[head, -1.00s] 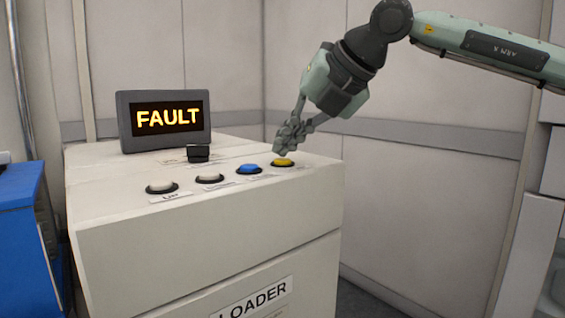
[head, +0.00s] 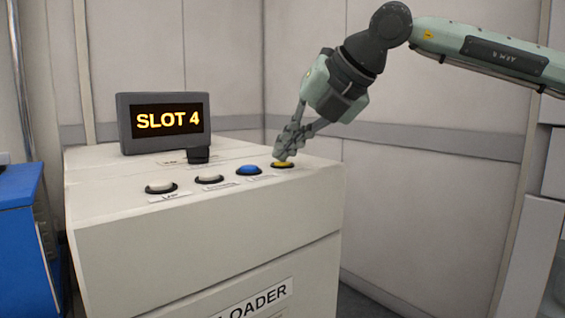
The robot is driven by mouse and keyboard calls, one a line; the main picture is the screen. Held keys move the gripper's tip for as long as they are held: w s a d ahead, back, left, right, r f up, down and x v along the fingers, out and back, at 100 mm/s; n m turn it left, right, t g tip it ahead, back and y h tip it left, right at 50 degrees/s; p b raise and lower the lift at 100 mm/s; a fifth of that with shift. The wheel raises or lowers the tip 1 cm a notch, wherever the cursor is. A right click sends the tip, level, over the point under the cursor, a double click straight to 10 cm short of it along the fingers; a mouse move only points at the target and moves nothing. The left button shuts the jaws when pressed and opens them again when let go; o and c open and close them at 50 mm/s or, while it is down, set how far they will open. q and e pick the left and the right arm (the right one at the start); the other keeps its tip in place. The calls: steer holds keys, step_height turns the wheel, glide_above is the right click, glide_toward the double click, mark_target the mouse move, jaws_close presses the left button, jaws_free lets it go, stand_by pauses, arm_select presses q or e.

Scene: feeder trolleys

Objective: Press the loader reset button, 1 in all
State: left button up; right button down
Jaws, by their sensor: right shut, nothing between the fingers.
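The white loader cabinet (head: 200,250) has a row of buttons on its top. A yellow button (head: 283,165) is at the right end, a blue button (head: 249,170) beside it, then two white buttons (head: 210,179) and (head: 161,187) to the left. Their small labels are too blurred to read surely. My right gripper (head: 285,156) is shut and empty, its fingertips down at the yellow button and seemingly touching it, hiding part of it. The display (head: 165,122) behind the buttons reads "SLOT 4". My left gripper is not in view.
A small black switch or knob (head: 198,155) stands on the cabinet top in front of the display. A blue unit (head: 20,240) is at the left edge. Pale wall panels (head: 430,190) close in the back and right.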

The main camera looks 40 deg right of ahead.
mark_target(286, 163)
stand_by(0.4)
steer(key=shift+r+p, duration=0.45)
steer(key=shift+r, duration=0.3)
step_height(286, 163, up, 5)
steer(key=p, duration=0.3)
stand_by(0.9)
